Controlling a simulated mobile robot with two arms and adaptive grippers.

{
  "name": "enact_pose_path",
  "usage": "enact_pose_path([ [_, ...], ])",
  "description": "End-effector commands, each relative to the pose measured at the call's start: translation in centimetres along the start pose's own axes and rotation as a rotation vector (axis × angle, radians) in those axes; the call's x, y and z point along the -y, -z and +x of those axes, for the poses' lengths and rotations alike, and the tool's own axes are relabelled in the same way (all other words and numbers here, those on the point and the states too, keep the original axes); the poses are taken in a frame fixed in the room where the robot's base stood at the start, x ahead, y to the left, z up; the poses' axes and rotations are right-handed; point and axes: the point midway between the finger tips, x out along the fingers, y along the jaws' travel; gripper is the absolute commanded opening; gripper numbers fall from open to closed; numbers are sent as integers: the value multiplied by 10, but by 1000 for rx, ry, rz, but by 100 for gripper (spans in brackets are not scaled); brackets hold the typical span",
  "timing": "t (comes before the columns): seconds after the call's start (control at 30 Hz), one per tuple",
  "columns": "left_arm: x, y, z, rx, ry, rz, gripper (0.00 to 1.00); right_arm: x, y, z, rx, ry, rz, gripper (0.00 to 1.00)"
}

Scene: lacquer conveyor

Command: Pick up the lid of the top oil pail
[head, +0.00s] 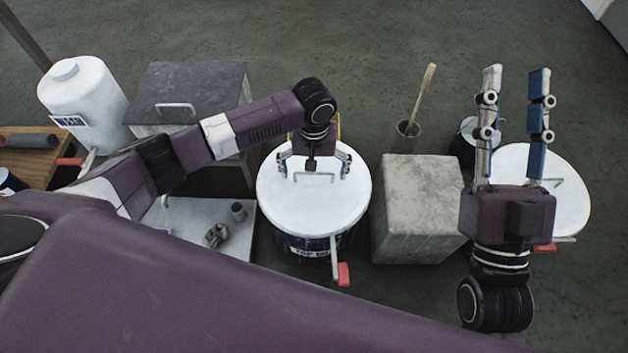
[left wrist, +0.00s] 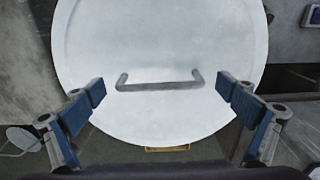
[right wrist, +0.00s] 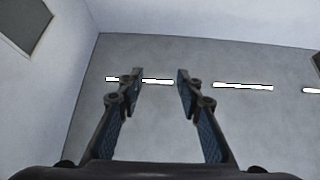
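The top oil pail (head: 318,246) is dark with a label and stands in the middle of the head view. Its round white lid (head: 310,207) sits on top and carries a grey bar handle (head: 314,174), which also shows in the left wrist view (left wrist: 160,86). My left gripper (head: 313,168) is above the lid, with its fingers spread on either side of the handle. In the left wrist view the left gripper (left wrist: 163,92) is wide open and empty, apart from the handle's ends. My right gripper (head: 517,72) points up at the right, fingers apart and empty.
A concrete block (head: 418,215) stands right of the pail. Another white-lidded container (head: 562,190) is partly behind my right gripper. A grey cup with a wooden-handled tool (head: 407,130) stands behind the block. A grey-lidded box (head: 190,85) and a white jug (head: 85,105) are at the left.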

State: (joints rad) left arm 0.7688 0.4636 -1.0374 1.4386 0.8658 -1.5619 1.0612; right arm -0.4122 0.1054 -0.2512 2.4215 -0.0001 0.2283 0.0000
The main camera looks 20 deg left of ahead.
Motion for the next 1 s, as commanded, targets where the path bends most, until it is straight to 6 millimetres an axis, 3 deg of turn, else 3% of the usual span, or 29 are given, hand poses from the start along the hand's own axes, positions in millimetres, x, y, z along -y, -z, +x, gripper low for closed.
enact_pose_path([
  [0.07,0,0,0,0,0,0,88,0,0,0,1,0,0,33],
  [0.43,0,0,0,0,1,0,48,0,0,0,2,0,0,33],
  [0.77,0,0,-2,-1,0,0,48,0,-2,0,10,-1,0,33],
  [1.0,0,0,-13,-1,0,0,48,-3,-25,-1,122,-5,-5,33],
])
